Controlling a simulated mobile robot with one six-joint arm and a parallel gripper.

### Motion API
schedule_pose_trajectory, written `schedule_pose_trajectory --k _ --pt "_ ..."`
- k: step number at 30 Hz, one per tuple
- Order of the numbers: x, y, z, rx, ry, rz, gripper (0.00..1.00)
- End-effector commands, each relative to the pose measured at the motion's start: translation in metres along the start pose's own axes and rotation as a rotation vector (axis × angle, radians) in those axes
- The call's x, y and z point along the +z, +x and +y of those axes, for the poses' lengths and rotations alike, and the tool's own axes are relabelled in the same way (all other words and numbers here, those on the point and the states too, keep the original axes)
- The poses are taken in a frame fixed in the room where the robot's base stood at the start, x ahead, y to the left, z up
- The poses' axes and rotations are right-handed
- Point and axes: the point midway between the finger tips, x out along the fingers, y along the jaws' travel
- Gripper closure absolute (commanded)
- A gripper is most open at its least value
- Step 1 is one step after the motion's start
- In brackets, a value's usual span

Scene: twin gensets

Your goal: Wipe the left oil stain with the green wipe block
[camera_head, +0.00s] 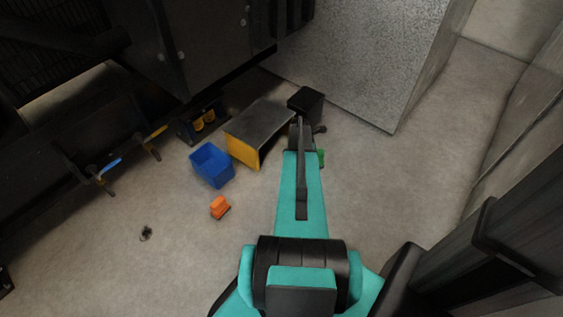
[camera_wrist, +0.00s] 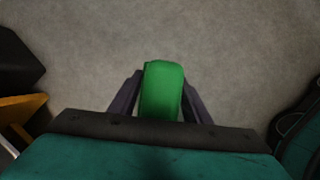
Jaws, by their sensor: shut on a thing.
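The green wipe block (camera_wrist: 162,88) sits between the two fingers of my gripper (camera_wrist: 160,95) in the wrist view. My gripper is shut on it, over bare grey floor. In the head view only a small green part of the block (camera_head: 321,158) shows beside my teal arm, which hides the rest and most of the gripper. No oil stain can be made out clearly in either view.
A blue bin (camera_head: 212,166), a dark-topped yellow box (camera_head: 243,151) and an orange object (camera_head: 220,207) stand on the floor left of my arm. A small dark item (camera_head: 146,233) lies farther left. Dark machinery (camera_head: 190,45) fills the upper left. A grey block (camera_head: 365,60) stands behind.

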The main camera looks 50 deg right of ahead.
Motion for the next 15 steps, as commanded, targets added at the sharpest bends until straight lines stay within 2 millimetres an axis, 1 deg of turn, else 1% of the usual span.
schedule_pose_trajectory --k 1,5,7,11,12,14,15 --pt "-0.004 -0.022 0.005 0.005 -0.005 -0.001 0.77" --pt "-0.019 -0.067 0.015 0.011 -0.012 -0.003 0.77" --pt "-0.028 -0.093 0.020 0.013 -0.017 -0.003 0.77" --pt "-0.045 -0.140 0.027 0.018 -0.024 -0.004 0.77" --pt "-0.051 -0.155 0.029 0.019 -0.027 -0.004 0.77" --pt "-0.059 -0.176 0.030 0.022 -0.030 -0.004 0.77" --pt "-0.065 -0.191 0.032 0.023 -0.032 -0.004 0.77"
